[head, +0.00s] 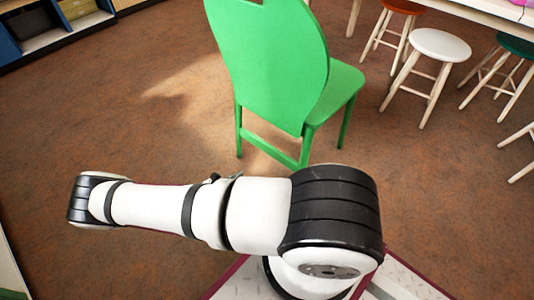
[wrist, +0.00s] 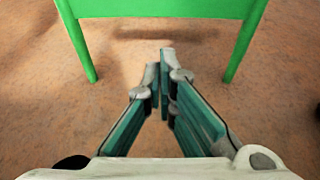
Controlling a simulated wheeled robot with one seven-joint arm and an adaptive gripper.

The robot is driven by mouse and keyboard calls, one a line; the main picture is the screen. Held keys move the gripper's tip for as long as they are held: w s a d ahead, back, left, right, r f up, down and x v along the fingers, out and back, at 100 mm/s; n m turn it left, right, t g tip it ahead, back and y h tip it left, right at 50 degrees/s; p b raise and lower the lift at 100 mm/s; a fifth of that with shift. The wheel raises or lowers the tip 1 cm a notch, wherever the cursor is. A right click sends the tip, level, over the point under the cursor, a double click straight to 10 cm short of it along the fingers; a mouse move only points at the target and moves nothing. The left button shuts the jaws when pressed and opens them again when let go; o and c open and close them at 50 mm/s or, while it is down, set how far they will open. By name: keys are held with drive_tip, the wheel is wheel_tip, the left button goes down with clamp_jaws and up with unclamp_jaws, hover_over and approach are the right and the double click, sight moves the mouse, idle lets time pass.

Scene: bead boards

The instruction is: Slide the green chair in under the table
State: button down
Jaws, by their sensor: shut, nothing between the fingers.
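The green chair (head: 268,62) stands upright on the brown floor in front of me, its backrest toward me. In the wrist view its lower rail (wrist: 165,9) crosses the top, with a leg on each side. The pale table (head: 482,10) is only partly seen at the top right of the head view, beyond the chair. My gripper (wrist: 160,60) is shut and empty. In the wrist view its fingertips point between the chair's two near legs, below the rail, apart from both legs. My gripper does not show in the head view.
A white stool (head: 440,46), an orange-red stool (head: 404,6) and a dark green stool (head: 514,46) stand right of the chair, near the table. A shelf unit (head: 40,38) is at the top left. The floor left of the chair is clear.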

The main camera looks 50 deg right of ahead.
approach(267, 148)
drive_tip(key=d+f, duration=0.4)
drive_tip(key=shift+d, duration=0.2)
drive_tip(key=shift+d, duration=0.15)
drive_tip(key=shift+w+d, duration=0.1)
drive_tip(key=shift+d, duration=2.95)
drive_tip(key=shift+w+d, duration=0.1)
drive_tip(key=shift+d, duration=2.75)
drive_tip(key=shift+w+d, duration=0.1)
drive_tip(key=shift+d, duration=3)
